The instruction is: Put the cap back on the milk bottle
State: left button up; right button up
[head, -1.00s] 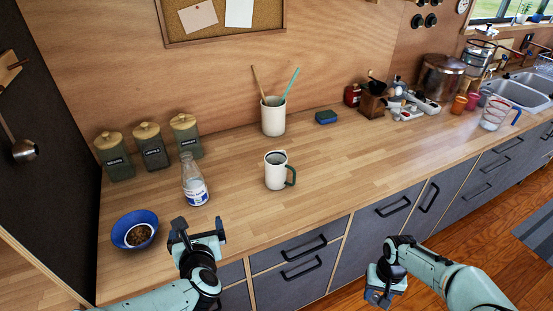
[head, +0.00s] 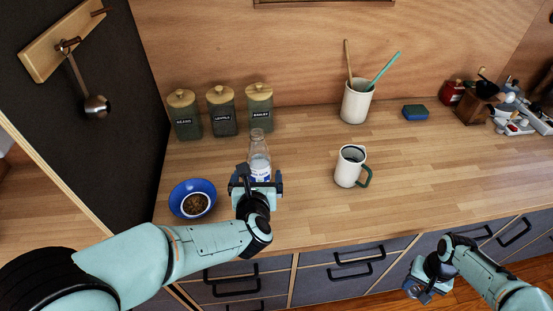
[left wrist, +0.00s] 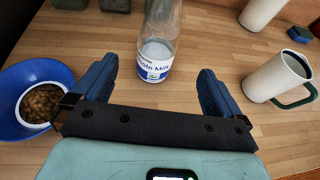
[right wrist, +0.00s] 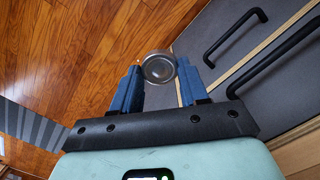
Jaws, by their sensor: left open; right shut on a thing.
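The milk bottle (head: 259,157) stands upright on the wooden counter, clear glass with a "Whole Milk" label. It also shows in the left wrist view (left wrist: 158,48). My left gripper (head: 256,180) is open just in front of the bottle; in the left wrist view the bottle stands beyond and between the blue fingers, apart from them. My right gripper (right wrist: 158,88) is shut on a round silver cap (right wrist: 159,67), held out past the counter's front edge, above the floor. In the head view the right gripper (head: 425,285) is low at the right.
A blue bowl (head: 177,200) of brown pellets stands left of the bottle, and a white mug (head: 347,171) to its right. Several lidded canisters (head: 222,118) stand behind. Drawer handles (right wrist: 236,35) are near my right gripper.

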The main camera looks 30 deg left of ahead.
aim_at(259, 164)
pick_arm(q)
jog(key=shift+p+x, duration=0.4)
jog(key=shift+x, duration=3.05)
pick_arm(e)
jog(key=shift+w+r, duration=0.2)
jog(key=shift+r, duration=0.3)
pick_arm(q)
jog(key=shift+f+p+x, duration=0.2)
jog(key=shift+p+x, duration=0.4)
jog(key=shift+x, duration=2.05)
pick_arm(e)
jog(key=shift+w+r, duration=0.4)
jog(key=shift+r, duration=0.45)
pick_arm(q)
jog(key=shift+s, duration=0.15)
jog(key=shift+c, duration=0.3)
jog(key=shift+r, duration=0.1)
jog(key=c, duration=1.6)
jog(key=shift+r, duration=0.2)
